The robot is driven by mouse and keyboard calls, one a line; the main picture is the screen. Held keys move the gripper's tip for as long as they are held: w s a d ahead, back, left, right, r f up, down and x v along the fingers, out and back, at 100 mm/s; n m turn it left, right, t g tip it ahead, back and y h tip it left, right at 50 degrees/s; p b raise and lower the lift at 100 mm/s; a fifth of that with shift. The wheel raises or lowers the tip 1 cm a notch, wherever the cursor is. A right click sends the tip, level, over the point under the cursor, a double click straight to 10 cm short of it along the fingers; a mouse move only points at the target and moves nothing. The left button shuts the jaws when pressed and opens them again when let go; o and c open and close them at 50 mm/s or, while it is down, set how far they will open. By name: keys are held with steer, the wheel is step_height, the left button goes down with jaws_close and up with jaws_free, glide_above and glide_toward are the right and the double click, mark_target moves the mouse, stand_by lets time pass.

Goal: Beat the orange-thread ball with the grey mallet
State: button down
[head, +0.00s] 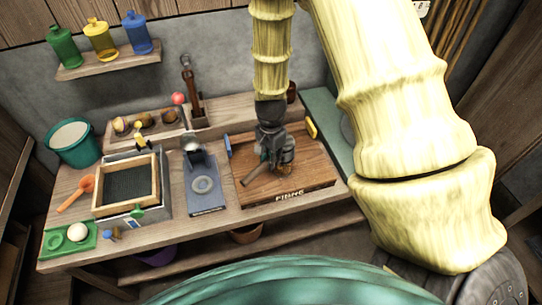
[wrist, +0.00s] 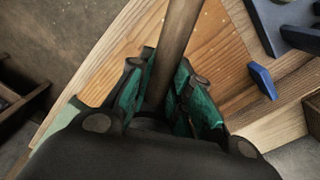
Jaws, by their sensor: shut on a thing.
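My gripper (head: 270,157) is shut on a brown wooden handle (wrist: 178,42), seen between the green-padded fingers in the wrist view. The handle looks like that of the grey mallet; I cannot make out its head. In the head view a brownish rod (head: 253,174) slants down-left from my gripper, over the wooden board (head: 310,183). Several brownish balls (head: 141,119) sit in a wooden tray at the back left, away from my gripper. They are too small to tell which has orange thread. A small amber thing (head: 288,151) shows beside the fingers, partly hidden.
A grey-blue plate with a ring (head: 203,185) lies left of the board. Further left are a wood-framed box (head: 126,187), a teal bucket (head: 72,142) and a green tray (head: 55,243) with a white ball. A brown upright stand (head: 190,90) rises behind. A blue tab (wrist: 262,81) edges the board.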

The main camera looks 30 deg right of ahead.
step_height(320, 180, down, 3)
steer(key=shift+r+b, duration=0.2)
steer(key=shift+b, duration=0.25)
steer(key=shift+r+p, duration=1.9)
steer(key=shift+r, duration=0.2)
steer(key=shift+f, duration=0.15)
steer(key=shift+w+f+b, duration=0.1)
steer(key=shift+f+b, duration=1.05)
steer(key=shift+f, duration=0.95)
step_height(320, 180, up, 4)
steer(key=p, duration=0.3)
steer(key=shift+r, duration=0.1)
